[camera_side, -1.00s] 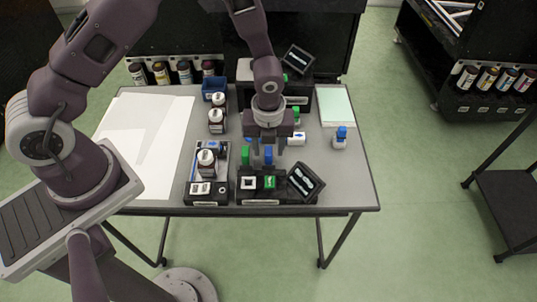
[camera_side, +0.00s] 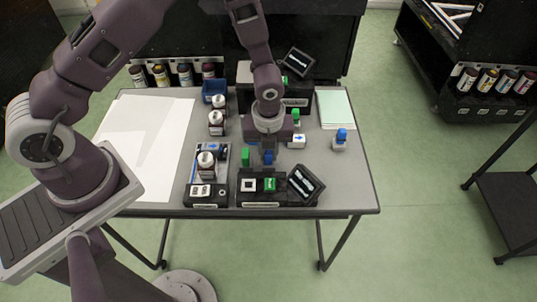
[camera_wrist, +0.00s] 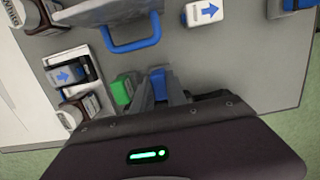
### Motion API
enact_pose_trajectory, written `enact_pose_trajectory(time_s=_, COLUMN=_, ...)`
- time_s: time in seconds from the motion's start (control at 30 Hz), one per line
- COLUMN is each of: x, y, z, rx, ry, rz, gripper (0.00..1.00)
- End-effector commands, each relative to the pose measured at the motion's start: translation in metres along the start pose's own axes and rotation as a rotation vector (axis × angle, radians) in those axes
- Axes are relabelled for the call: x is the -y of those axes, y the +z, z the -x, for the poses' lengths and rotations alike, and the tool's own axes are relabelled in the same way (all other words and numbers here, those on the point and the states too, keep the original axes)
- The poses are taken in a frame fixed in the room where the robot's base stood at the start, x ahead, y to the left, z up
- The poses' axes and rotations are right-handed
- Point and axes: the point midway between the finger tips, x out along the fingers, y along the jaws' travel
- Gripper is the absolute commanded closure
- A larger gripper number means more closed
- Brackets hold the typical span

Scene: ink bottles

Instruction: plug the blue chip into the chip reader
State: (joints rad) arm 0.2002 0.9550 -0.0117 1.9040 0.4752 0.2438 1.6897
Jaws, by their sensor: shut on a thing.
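The blue chip (camera_side: 268,158) stands upright near the front middle of the table. My gripper (camera_side: 268,156) points down and is shut on it. The wrist view also shows the blue chip (camera_wrist: 158,80) between my gripper's fingertips (camera_wrist: 160,92), which hide part of it. A green chip (camera_side: 246,157) stands just to its left, also seen in the wrist view (camera_wrist: 122,90). Just in front is a black device, apparently the chip reader (camera_side: 262,200), with a white square and a green piece on top and a tilted dark screen (camera_side: 306,185) at its right. My gripper hides the reader in the wrist view.
A dark bottle (camera_side: 206,165) stands in a tray to the left. A white box with a blue arrow (camera_side: 297,141) and a blue-capped bottle (camera_side: 340,138) are to the right. Another tilted screen (camera_side: 297,60) is at the back. White sheets (camera_side: 140,150) cover the table's left.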

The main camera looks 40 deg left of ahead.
Motion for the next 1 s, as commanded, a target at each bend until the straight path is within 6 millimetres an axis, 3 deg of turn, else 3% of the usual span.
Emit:
enact_pose_trajectory(time_s=0.2, x=0.001, y=0.008, z=0.056, rx=0.003, ry=-0.007, rz=0.002, gripper=1.00)
enact_pose_trajectory(time_s=0.4, x=0.000, y=0.011, z=0.088, rx=0.002, ry=-0.003, rz=0.001, gripper=1.00)
enact_pose_trajectory(time_s=1.0, x=0.000, y=0.014, z=0.120, rx=0.000, ry=-0.001, rz=0.000, gripper=1.00)
